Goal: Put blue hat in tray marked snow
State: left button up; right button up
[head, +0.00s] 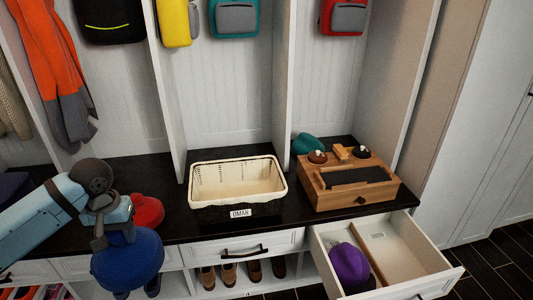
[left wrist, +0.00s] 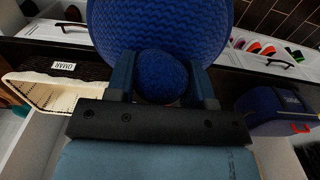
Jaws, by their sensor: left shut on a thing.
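My left gripper (head: 118,222) is shut on the blue hat (head: 128,262), a knitted hat. It holds the hat in front of the bench edge, at the lower left of the head view. In the left wrist view the fingers (left wrist: 161,82) stand on either side of a rounded part of the blue hat (left wrist: 160,28). An open drawer (head: 438,280) at the right has a wooden divider and a small pale label (head: 377,236), too small to read. A purple hat (head: 348,263) lies in its left part. I can read no snow marking. My right gripper is out of view.
A cream-lined basket (head: 240,212) labelled OMAR stands mid-bench. A wooden box (head: 350,190) stands right of it, with a teal item (head: 307,143) behind. A red hat (head: 148,211) lies beside my left gripper. Shoes (head: 228,273) sit below. The drawer's right part looks empty.

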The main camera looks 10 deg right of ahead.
aim_at(393, 260)
jog(key=k+l, duration=0.1)
jog(key=l, duration=0.35)
jog(key=k+l+z, duration=0.15)
jog(key=l, duration=0.3)
jog(key=l+z, duration=0.1)
jog(key=l, duration=0.8)
jog(key=i+l, duration=0.1)
jog(key=l, duration=0.35)
jog(key=i+l+z, duration=0.1)
jog(key=l, duration=0.35)
jog(key=i+l+z, duration=0.15)
jog(key=i+l, duration=0.7)
jog(key=l, duration=0.05)
